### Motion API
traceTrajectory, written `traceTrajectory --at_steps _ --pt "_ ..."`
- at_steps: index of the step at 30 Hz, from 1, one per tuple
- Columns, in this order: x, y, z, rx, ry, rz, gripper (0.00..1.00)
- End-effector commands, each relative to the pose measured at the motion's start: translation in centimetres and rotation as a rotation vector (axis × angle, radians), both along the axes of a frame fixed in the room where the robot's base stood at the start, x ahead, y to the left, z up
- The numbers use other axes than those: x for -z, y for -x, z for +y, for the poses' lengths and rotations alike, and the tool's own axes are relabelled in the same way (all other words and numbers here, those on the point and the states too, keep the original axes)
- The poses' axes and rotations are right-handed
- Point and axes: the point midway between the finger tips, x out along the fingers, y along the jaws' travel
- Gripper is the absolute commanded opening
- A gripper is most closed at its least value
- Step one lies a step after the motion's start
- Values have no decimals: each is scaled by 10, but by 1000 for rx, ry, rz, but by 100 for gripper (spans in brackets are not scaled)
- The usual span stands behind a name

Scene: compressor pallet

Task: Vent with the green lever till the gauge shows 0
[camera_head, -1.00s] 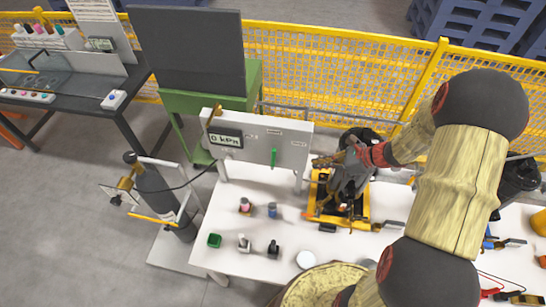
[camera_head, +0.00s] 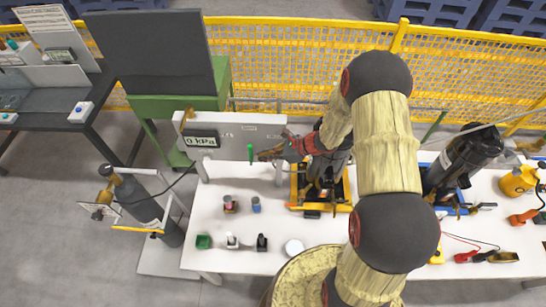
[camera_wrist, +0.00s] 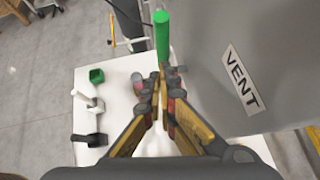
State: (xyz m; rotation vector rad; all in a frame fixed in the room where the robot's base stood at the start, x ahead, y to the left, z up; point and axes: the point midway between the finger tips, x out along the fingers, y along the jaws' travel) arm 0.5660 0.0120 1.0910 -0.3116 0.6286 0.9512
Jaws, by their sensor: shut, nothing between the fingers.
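The green lever (camera_head: 250,152) hangs upright on the front of the pale panel (camera_head: 225,131). In the wrist view the lever (camera_wrist: 162,35) stands just beyond my fingertips, left of the VENT label (camera_wrist: 240,80). My gripper (camera_head: 262,155) is shut and empty, just right of the lever in the head view. In the wrist view its fingertips (camera_wrist: 161,77) meet near the lever's end; I cannot tell whether they touch it. The gauge display (camera_head: 202,140) on the panel's left reads 0 kPa.
The white table (camera_head: 215,262) carries small bottles, a green box (camera_head: 204,242) and other small items below the panel. A yellow-framed unit (camera_head: 322,190) stands under my arm. A grey cylinder (camera_head: 140,200) stands left of the table. A yellow mesh fence runs behind.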

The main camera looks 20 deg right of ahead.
Motion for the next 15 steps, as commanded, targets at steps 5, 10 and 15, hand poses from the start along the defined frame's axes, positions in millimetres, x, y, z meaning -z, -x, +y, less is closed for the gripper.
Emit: traceTrajectory --at_steps 5,10,15 --pt "0 -2 4 -1 0 1 0" --pt "0 -2 4 0 0 0 0" --pt "-1 -5 9 -2 0 -1 0"
